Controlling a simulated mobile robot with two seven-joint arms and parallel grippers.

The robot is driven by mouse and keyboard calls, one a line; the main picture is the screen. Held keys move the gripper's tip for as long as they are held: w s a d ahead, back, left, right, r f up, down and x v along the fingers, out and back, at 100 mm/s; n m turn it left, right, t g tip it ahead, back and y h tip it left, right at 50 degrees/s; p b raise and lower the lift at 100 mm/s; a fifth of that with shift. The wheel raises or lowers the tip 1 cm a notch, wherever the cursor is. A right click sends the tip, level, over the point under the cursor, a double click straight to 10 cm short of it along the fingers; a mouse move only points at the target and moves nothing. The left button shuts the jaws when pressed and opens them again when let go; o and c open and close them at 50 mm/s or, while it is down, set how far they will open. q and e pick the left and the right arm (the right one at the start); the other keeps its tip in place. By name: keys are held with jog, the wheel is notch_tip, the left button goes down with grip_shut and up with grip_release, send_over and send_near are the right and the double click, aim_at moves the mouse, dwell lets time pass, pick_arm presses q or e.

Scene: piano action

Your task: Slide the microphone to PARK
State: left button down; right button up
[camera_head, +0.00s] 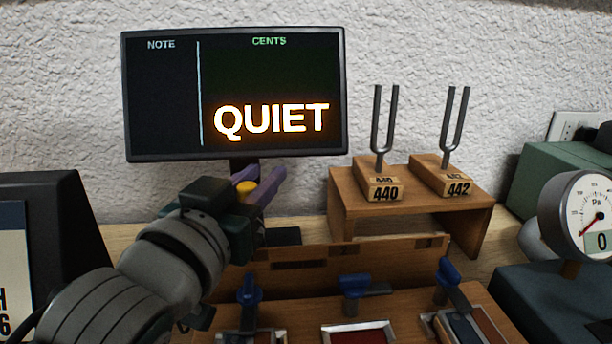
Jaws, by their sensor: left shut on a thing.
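My left gripper (258,187) comes in from the left, in front of the base of the display. Its purple fingers are shut on a small yellow piece (246,189) whose top shows between them. I cannot tell whether this piece belongs to the microphone, because the gripper and wrist hide what is below it. No other part that I can name as the microphone shows, and no PARK mark is readable. My right gripper is not in view.
A display (235,95) reads QUIET behind the gripper. Tuning forks stand in blocks on a wooden stand (345,212) to the right. A wooden case (400,262) with several blue levers (353,286) is in front. A dial gauge (585,215) is at far right.

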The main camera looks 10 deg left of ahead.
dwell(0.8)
pick_arm(q)
jog(key=shift+a+r+p, duration=0.1)
jog(key=shift+a+p, duration=0.2)
pick_arm(e)
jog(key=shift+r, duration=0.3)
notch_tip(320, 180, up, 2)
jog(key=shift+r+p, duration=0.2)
jog(key=shift+p, duration=1)
pick_arm(q)
jog(key=s+a, duration=0.2)
jog(key=a, duration=0.4)
jog(key=shift+a, duration=0.25)
jog(key=c, duration=0.7)
grip_release()
jog(key=shift+o, duration=0.2)
jog(key=shift+s, duration=0.1)
